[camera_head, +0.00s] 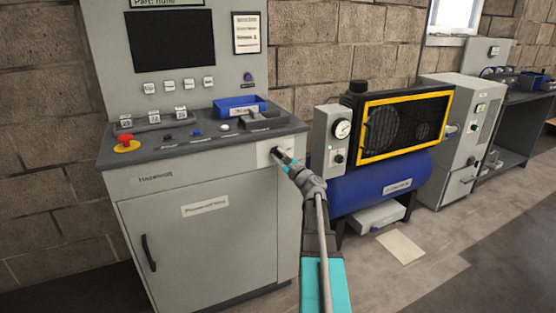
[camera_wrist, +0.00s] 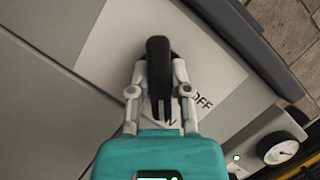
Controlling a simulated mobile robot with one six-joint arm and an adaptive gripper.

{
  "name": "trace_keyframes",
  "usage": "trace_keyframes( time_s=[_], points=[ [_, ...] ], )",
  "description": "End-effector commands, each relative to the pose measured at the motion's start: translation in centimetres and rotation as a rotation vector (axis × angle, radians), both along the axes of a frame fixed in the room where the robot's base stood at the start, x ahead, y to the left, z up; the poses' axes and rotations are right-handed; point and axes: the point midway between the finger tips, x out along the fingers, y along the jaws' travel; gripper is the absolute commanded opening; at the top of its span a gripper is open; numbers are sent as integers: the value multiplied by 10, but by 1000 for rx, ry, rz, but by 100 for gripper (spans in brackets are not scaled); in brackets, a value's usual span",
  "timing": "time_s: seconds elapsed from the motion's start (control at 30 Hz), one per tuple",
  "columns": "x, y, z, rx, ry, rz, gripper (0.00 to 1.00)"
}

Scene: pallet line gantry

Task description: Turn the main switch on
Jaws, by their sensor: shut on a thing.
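The main switch is a black handle (camera_wrist: 158,60) on a pale square plate (camera_wrist: 112,42) on the front of the grey cabinet. In the head view the plate (camera_head: 263,155) sits at the cabinet's upper right, and the handle is mostly hidden by my gripper (camera_head: 281,156). In the wrist view my gripper (camera_wrist: 159,82) is shut on the handle, one finger on each side. The word OFF (camera_wrist: 204,101) shows to the right of the fingers. Another marking below the handle is partly hidden between the fingers, so I cannot read it fully.
The grey cabinet (camera_head: 228,240) carries a sloped panel with a red stop button (camera_head: 126,142), small buttons and a blue tray (camera_head: 240,106). A blue compressor (camera_head: 380,185) with a yellow-framed guard stands close on the right. A paper sheet (camera_head: 400,247) lies on the floor.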

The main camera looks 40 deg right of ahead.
Motion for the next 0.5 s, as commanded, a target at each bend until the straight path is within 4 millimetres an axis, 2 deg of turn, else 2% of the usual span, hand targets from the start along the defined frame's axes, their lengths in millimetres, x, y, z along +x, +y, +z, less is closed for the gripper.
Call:
trace_keyframes(
  time_s=[0.5],
  points=[
    [0, 0, 0, 465, -111, 0, 0]
  ],
)
